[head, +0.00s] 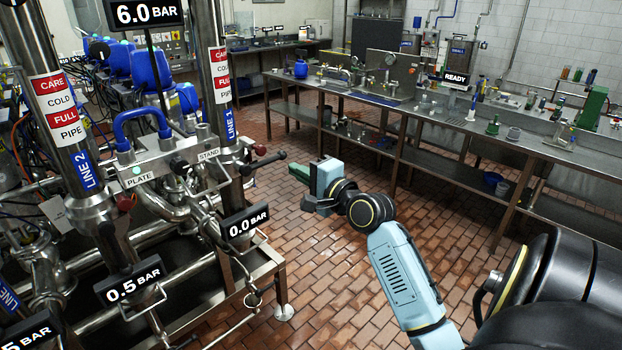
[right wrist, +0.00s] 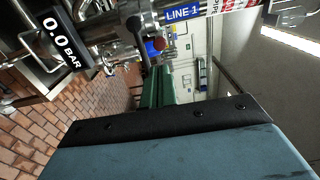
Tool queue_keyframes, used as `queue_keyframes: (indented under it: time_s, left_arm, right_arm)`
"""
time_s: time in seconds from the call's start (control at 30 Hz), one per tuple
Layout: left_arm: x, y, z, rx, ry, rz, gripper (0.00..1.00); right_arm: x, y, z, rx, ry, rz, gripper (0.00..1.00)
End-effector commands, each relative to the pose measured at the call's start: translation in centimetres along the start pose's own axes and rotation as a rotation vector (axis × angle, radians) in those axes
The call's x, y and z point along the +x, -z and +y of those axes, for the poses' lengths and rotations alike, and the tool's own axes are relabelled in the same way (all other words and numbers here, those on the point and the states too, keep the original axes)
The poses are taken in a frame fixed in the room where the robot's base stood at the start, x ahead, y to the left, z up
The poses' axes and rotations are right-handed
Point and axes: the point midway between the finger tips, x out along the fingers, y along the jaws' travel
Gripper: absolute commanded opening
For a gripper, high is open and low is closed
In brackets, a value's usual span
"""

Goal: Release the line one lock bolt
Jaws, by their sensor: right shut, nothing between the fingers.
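The line one pipe (head: 222,80) stands upright at the left, with a blue LINE 1 label that also shows in the right wrist view (right wrist: 182,13). At its valve a small red knob (head: 259,150) sticks out to the right; it also shows in the right wrist view (right wrist: 159,43). A bar with a dark tip (head: 281,155) sits just below it. I cannot tell for sure which part is the lock bolt. My right gripper (head: 298,172), with green fingers, is shut and empty. It points toward the valve, right of the bar and apart from it. My left gripper is out of view.
The 0.0 BAR display (head: 246,223) is below the valve; the 0.5 BAR display (head: 134,283) is on line two (head: 75,130). A plate with a blue handle (head: 142,118) sits between the pipes. A long steel bench (head: 430,125) stands behind. The brick floor between is clear.

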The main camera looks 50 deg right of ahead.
Motion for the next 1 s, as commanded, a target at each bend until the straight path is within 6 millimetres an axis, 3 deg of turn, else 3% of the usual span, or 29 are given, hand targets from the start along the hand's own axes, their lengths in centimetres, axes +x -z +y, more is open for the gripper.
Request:
queue_keyframes:
  time_s: [0.1,0.3,0.87,1.0]
  left_arm:
    - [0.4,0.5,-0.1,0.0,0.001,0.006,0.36]
    - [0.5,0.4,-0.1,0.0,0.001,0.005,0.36]
    - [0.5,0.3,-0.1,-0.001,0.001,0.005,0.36]
    - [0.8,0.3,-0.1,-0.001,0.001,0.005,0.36]
  right_arm:
    - [-1.8,0.0,0.1,-0.001,-0.001,0.001,0.0]
    - [-3.1,0.0,0.0,0.001,-0.001,0.0,0.0]
    - [-3.1,0.0,0.0,0.0,0.0,0.0,0.0]
    - [-2.7,0.1,1.9,-0.014,-0.03,0.005,0.0]
